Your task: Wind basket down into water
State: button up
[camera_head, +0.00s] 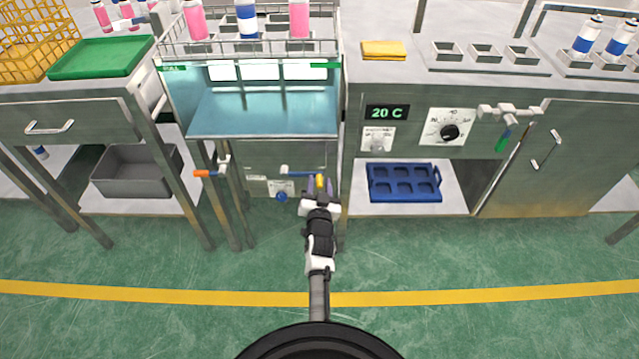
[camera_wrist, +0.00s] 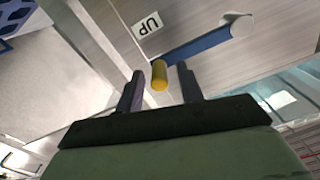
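The wire basket (camera_head: 165,48) sits above the water bath (camera_head: 262,112), with pink and blue-white cans standing in it. The bath's water looks blue-green through its front. Below the bath, a crank with a blue arm (camera_head: 298,174) ends in a yellow knob (camera_head: 320,181). My gripper (camera_head: 320,187) is at that knob. In the wrist view, the yellow knob (camera_wrist: 158,75) lies between my two fingers (camera_wrist: 159,88), with a visible gap on each side. The blue crank arm (camera_wrist: 200,47) runs from the knob to a round hub (camera_wrist: 238,25).
An "UP" label (camera_wrist: 147,25) is beside the crank. An orange-handled valve (camera_head: 203,173) is left of it, and a blue knob (camera_head: 282,197) is below it. A blue tray (camera_head: 404,196) lies on the low shelf at right. The green floor in front is clear.

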grip_shut()
jog(key=shift+r, duration=0.1)
